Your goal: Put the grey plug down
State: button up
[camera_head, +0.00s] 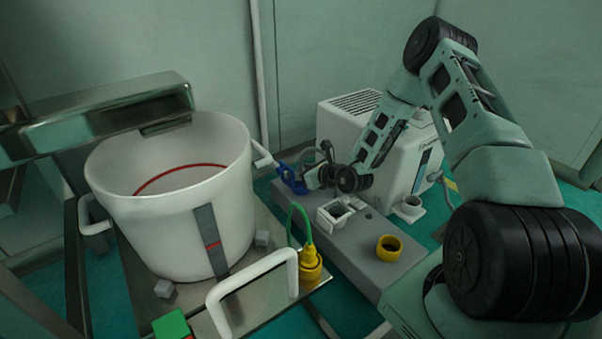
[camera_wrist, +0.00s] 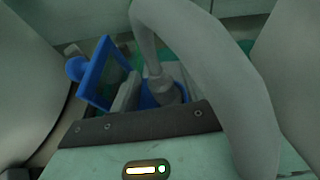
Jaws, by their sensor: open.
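The grey plug (camera_wrist: 165,92) stands in or just above a blue socket-like holder (camera_wrist: 150,98) in the wrist view, with its thick grey cable (camera_wrist: 250,110) arching up and over to the right. In the head view the blue holder (camera_head: 291,180) sits at the far left end of the grey bench, and the cable (camera_head: 327,150) loops above my gripper (camera_head: 308,178). My gripper is open with its fingers around or close beside the plug; contact cannot be told. A blue flap-like frame (camera_wrist: 105,72) stands open left of the plug. The plug is hidden in the head view.
A white pot (camera_head: 170,220) stands on a metal plate at left. A yellow plug with green cable (camera_head: 311,265) is at the plate's corner. The grey bench (camera_head: 350,243) holds a white square frame (camera_head: 340,211) and a yellow ring (camera_head: 389,248). A white machine (camera_head: 350,118) stands behind.

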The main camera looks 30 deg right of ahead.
jog(key=p+v, duration=0.6)
jog(key=v, duration=0.5)
jog(key=shift+s+r, duration=0.15)
jog(key=shift+s, duration=0.15)
